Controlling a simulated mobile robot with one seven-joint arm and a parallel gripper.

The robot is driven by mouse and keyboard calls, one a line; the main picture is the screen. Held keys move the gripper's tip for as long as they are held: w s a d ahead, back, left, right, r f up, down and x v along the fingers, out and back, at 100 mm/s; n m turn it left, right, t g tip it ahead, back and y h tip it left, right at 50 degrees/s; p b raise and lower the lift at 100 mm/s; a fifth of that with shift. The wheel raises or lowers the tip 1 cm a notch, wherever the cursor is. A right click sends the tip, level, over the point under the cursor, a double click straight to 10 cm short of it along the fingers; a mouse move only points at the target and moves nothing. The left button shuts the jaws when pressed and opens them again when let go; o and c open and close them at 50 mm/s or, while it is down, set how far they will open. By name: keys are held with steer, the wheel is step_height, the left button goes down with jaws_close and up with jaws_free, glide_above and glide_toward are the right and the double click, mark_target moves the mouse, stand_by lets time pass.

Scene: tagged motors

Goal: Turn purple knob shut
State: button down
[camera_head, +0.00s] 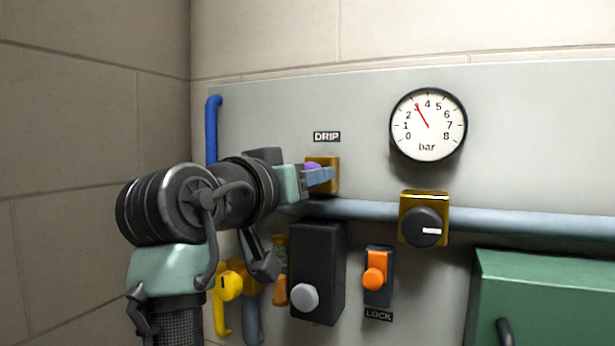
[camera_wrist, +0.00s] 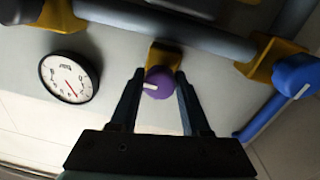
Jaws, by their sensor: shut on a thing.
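The purple knob (camera_wrist: 158,83) sits on a yellow-brown valve body, with a white mark on its face. In the head view only a sliver of the purple knob (camera_head: 312,165) shows behind my gripper, on the brass-coloured block (camera_head: 332,176) below the DRIP label (camera_head: 326,136). My gripper (camera_wrist: 158,80) has one finger on each side of the knob and is shut on it. In the head view my gripper (camera_head: 320,178) reaches in from the left. Part of the knob's rim is hidden by the fingers.
A pressure gauge (camera_head: 428,125) reads about 3 bar. A black knob (camera_head: 423,228) on a brass block, a dark box (camera_head: 318,270) with a grey button, an orange LOCK switch (camera_head: 375,278), a yellow handle (camera_head: 228,287) and a green box (camera_head: 545,295) surround the pipe (camera_head: 510,220).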

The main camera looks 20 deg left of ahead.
steer(key=shift+d+n, duration=0.1)
steer(key=shift+n, duration=0.2)
steer(key=n, duration=0.4)
steer(key=shift+w+d, duration=0.1)
steer(key=n, duration=1)
steer(key=shift+r+n+t+y, duration=0.25)
steer(key=shift+n+t+y, duration=0.05)
steer(key=shift+r+n, duration=0.1)
steer(key=shift+n, duration=1.5)
steer(key=shift+r, duration=0.1)
steer(key=c, duration=0.7)
jaws_free()
steer(key=o, duration=0.3)
steer(key=shift+w+f, duration=0.15)
steer(key=shift+f, duration=0.15)
